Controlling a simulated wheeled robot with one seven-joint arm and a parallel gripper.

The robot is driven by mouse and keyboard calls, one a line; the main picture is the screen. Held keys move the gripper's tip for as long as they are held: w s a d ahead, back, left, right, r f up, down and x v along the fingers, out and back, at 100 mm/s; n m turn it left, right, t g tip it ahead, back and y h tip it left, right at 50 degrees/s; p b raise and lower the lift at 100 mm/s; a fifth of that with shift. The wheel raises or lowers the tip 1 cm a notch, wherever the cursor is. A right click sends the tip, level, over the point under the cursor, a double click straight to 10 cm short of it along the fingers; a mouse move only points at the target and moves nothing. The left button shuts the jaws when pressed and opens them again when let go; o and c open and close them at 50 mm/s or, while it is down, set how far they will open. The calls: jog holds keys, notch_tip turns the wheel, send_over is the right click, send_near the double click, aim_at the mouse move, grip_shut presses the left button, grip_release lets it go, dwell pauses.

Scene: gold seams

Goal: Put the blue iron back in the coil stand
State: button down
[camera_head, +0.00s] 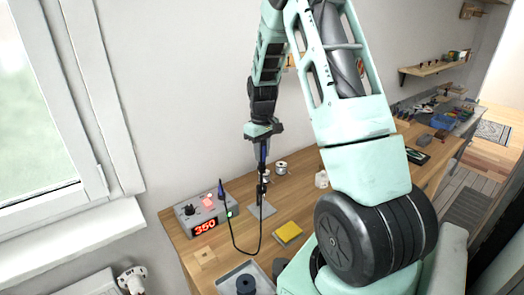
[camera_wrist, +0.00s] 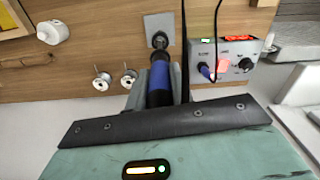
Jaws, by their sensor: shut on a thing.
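My gripper (camera_head: 262,142) is shut on the blue iron (camera_head: 263,152) and holds it roughly upright, tip down, over the workbench. In the wrist view the iron's blue handle (camera_wrist: 160,80) lies between my fingers (camera_wrist: 166,82). The coil stand (camera_head: 262,210) shows as a grey square plate on the bench under the iron. In the wrist view its plate (camera_wrist: 152,20) is beyond the iron's far end. A dark part stands between the handle and the plate. I cannot tell whether the iron's tip is inside the coil or above it.
The soldering station (camera_head: 203,215) with a red 350 display stands left of the stand, and a black cord loops from it. A yellow sponge (camera_head: 288,233) lies front right. Two small spools (camera_wrist: 115,78) stand nearby. A grey tray (camera_head: 240,275) is at the front.

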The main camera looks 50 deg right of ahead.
aim_at(262, 167)
jog(key=shift+f+b, duration=2.35)
jog(key=shift+f, duration=1.75)
dwell(1.2)
jog(key=c, duration=0.7)
grip_release()
jog(key=shift+o, duration=0.2)
jog(key=shift+r+p, duration=2.7)
jog(key=shift+r, duration=0.85)
